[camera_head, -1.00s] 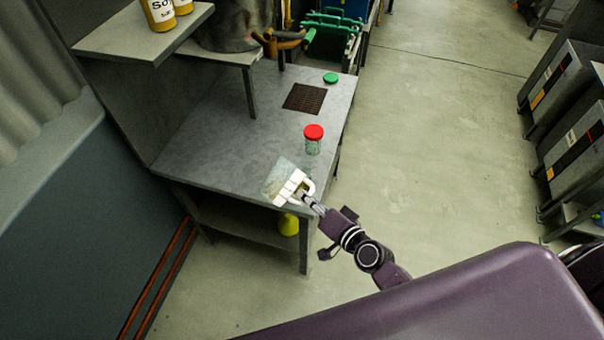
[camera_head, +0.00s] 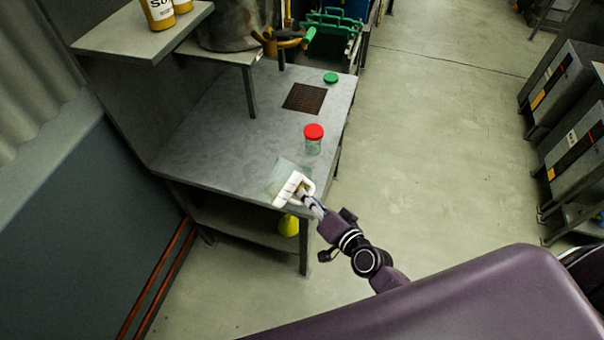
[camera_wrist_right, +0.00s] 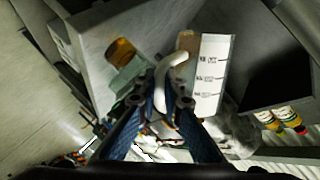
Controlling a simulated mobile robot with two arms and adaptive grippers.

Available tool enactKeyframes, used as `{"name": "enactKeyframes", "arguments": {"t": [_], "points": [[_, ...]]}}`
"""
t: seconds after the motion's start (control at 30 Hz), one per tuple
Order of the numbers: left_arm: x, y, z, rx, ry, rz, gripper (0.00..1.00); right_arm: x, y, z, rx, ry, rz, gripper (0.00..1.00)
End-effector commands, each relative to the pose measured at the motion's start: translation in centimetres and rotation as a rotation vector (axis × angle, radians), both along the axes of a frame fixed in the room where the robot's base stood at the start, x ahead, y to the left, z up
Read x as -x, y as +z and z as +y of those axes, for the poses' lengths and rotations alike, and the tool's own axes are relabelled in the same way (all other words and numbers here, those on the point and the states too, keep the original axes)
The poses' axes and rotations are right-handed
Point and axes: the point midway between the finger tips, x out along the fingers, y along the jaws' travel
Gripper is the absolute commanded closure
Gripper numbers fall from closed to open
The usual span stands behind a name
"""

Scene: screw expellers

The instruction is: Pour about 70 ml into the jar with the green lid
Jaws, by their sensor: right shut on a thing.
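My right gripper (camera_head: 306,200) is shut on the white handle of a clear measuring jug (camera_head: 283,172), above the near right corner of the metal table. In the right wrist view the jug's white scale panel (camera_wrist_right: 209,80) and curved handle (camera_wrist_right: 174,68) show by my fingers (camera_wrist_right: 165,100). I cannot tell the liquid level. A clear jar (camera_head: 313,148) with a red lid (camera_head: 313,131) stands upright beyond the jug. My left gripper is out of view.
The table (camera_head: 215,140) has clear room at its middle and left. A dark grate (camera_head: 304,98) lies near the green lid. A shelf (camera_head: 140,42) with yellow bottles (camera_head: 160,14) overhangs at the left. A yellow object (camera_head: 288,225) sits under the table.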

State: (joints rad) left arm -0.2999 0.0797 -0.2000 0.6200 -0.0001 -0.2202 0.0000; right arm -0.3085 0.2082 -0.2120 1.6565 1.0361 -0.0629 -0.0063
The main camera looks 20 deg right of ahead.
Motion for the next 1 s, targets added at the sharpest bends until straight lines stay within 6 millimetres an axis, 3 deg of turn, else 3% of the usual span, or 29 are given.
{"name": "enactKeyframes", "arguments": {"t": [0.23,0.67,1.0], "points": [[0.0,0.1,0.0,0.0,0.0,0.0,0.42,-0.2,0.9,-0.3,0.084,-0.007,-0.053,1.0],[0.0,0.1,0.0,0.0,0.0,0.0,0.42,-0.2,0.8,-0.3,0.089,-0.007,-0.056,1.0],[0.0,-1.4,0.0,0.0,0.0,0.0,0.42,-0.3,0.0,-0.4,0.21,-0.018,-0.124,1.0]]}}
